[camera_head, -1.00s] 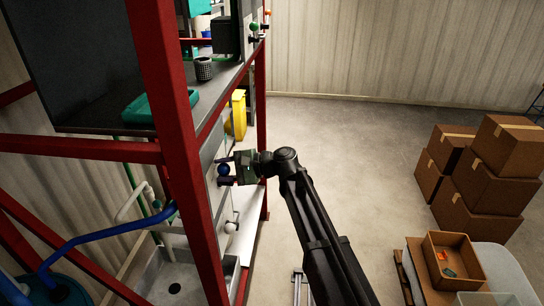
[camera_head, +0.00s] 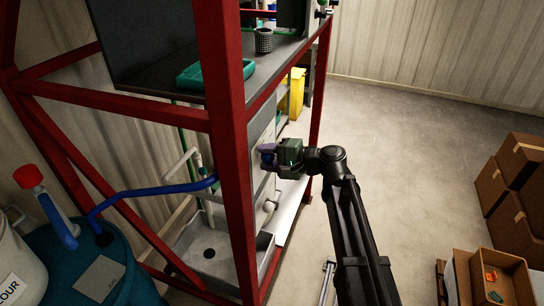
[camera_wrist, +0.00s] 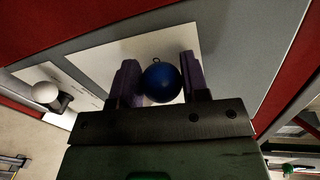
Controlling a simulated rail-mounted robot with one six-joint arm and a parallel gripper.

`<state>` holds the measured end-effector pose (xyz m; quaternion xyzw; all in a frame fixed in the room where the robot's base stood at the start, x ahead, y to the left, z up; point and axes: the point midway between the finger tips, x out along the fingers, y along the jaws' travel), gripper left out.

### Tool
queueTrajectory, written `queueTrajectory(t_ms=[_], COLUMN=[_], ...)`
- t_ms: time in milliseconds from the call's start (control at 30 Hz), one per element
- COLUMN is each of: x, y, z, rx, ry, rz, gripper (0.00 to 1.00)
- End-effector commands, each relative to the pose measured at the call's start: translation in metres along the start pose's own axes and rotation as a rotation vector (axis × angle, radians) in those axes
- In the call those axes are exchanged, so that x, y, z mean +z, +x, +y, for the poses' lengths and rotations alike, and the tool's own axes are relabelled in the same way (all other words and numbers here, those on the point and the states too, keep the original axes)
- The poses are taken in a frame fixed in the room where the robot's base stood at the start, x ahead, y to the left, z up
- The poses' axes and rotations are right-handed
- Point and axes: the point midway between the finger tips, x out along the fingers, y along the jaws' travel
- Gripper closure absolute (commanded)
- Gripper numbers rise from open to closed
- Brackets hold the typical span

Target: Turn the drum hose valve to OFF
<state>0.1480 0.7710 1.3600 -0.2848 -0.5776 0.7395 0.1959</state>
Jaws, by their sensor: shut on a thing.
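My gripper (camera_head: 267,154) is at the grey panel inside the red frame, shut on a blue ball knob. In the wrist view the blue knob (camera_wrist: 163,84) sits between the two purple fingers, in front of a white plate. No label or OFF mark is readable, and I cannot tell the valve's setting. A blue hose (camera_head: 150,191) runs from the blue drum (camera_head: 72,275) at lower left towards the frame.
A white ball knob (camera_head: 269,206) is on the panel below; it also shows in the wrist view (camera_wrist: 45,92). A red post (camera_head: 228,150) stands left of my gripper. Cardboard boxes (camera_head: 515,185) are at right.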

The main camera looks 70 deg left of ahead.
Motion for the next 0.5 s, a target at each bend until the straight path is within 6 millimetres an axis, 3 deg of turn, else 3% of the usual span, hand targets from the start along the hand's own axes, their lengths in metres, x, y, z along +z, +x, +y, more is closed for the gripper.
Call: queueTrajectory(t_ms=[133,167,300,500], x=[-0.0019,-0.0019,-0.0013,-0.0005], y=[-0.0008,-0.0008,-0.0007,-0.0005], z=[0.0002,0.0002,0.0003,0.0003], rx=[0.0,0.001,0.001,0.001], ry=[-0.003,-0.003,-0.001,0.0], rz=[0.004,0.004,0.003,0.001], gripper=[1.0,0.55,0.34,0.33])
